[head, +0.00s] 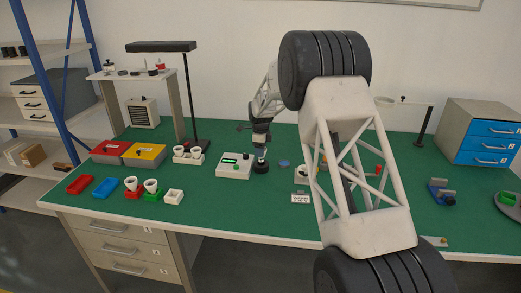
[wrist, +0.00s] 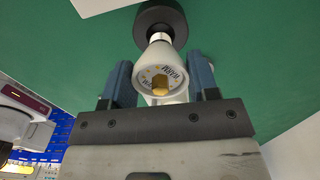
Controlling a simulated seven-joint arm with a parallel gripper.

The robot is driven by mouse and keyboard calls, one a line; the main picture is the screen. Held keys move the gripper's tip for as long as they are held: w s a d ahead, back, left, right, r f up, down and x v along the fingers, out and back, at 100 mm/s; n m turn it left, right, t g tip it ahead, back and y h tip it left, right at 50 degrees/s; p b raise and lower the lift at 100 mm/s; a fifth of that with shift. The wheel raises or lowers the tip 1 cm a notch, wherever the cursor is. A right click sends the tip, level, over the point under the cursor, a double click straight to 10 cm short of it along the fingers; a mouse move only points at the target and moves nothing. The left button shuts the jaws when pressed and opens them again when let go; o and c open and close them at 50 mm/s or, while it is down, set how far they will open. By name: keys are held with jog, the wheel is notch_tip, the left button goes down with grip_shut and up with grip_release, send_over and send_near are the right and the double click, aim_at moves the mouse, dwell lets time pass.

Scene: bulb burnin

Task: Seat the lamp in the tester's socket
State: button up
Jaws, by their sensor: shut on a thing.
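My gripper (wrist: 161,88) has its blue fingers on either side of a white lamp (wrist: 153,58). The lamp's round face, with small yellow marks and a gold block, is turned to the wrist camera. Its narrow end points away at a dark round socket (wrist: 176,15). In the head view, the gripper (head: 260,148) points down over the dark socket (head: 261,168), just right of the white tester box (head: 234,165) with its green display. The lamp's narrow end lines up close to the socket; I cannot tell whether it is inside it.
White lamps stand in a holder (head: 188,159) behind left, and others stand by the red and green trays (head: 152,196) at front left. A black lamp post (head: 194,100) rises behind the tester. A blue clamp (head: 440,193) lies at right. Bare green mat (head: 255,210) lies in front.

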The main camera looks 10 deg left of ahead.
jog(key=shift+f, duration=1.5)
dwell(2.2)
jog(key=o, duration=1)
jog(key=shift+r, duration=0.1)
jog(key=shift+r, duration=3.85)
